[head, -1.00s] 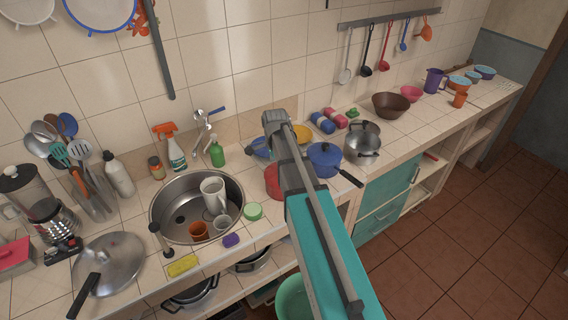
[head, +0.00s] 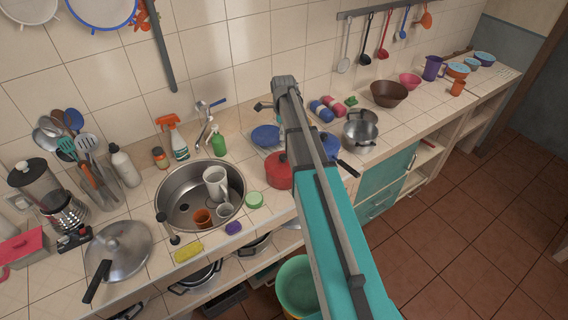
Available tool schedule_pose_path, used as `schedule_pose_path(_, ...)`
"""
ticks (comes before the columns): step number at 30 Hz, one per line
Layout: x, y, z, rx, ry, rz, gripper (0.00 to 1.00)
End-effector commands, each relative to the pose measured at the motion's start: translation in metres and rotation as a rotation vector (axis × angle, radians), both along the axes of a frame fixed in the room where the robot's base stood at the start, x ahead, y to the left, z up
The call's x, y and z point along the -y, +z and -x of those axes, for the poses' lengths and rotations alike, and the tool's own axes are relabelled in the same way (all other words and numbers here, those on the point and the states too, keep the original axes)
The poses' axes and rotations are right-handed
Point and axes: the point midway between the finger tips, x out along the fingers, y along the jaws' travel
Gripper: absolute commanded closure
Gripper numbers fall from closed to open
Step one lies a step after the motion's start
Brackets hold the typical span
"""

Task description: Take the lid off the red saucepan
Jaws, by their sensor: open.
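The red saucepan (head: 276,174) stands on the counter right of the sink, partly covered by my arm. Its red top with a small dark knob shows, and the lid appears to be on it. My arm reaches up from the bottom right, across the counter's front edge, and its grey end rises beyond the saucepan in the picture.
A blue pan (head: 329,144) and a steel pot (head: 360,132) stand right of the saucepan. A blue plate (head: 266,134) is behind it. A green round thing (head: 254,200) and the sink (head: 168,190) are to the left. A green bucket (head: 292,278) is below the counter.

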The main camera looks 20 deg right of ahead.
Motion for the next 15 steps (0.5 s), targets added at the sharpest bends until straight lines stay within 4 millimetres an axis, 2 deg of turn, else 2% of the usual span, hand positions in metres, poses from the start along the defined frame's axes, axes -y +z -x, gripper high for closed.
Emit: schedule_pose_path(15, -0.001, -0.035, 0.0, 0.0, 0.002, 0.0, 0.1)
